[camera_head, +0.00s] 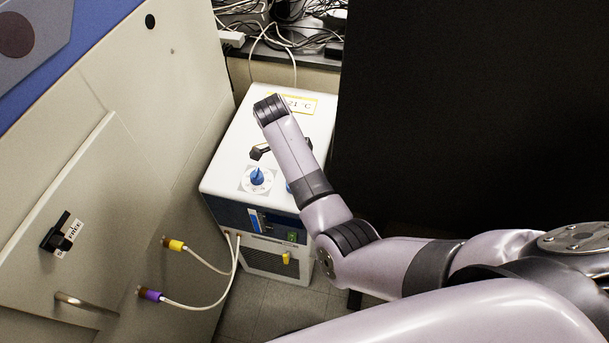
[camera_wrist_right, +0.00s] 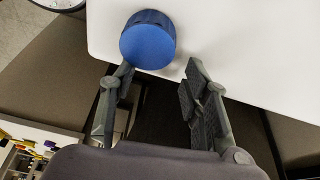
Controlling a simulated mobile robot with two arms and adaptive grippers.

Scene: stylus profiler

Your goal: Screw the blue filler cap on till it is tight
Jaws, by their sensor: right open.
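In the right wrist view the round blue filler cap (camera_wrist_right: 148,42) shows against a white surface, just past the fingertips and nearer the left finger. My right gripper (camera_wrist_right: 158,70) is open, with nothing between its fingers. I cannot tell how the cap sits on its seat. In the head view a blue piece (camera_head: 288,186) is mostly covered by my right arm; I cannot tell for sure that it is the cap. The right gripper's fingers cannot be made out there. My left gripper is not in view.
A white box unit (camera_head: 225,175) has a blue pointed knob (camera_head: 257,176) on a dial. A large beige machine (camera_head: 150,120) stands left, with yellow (camera_head: 176,246) and purple (camera_head: 150,294) hose fittings. A black panel (camera_head: 450,110) stands right. Cables (camera_head: 285,30) lie behind.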

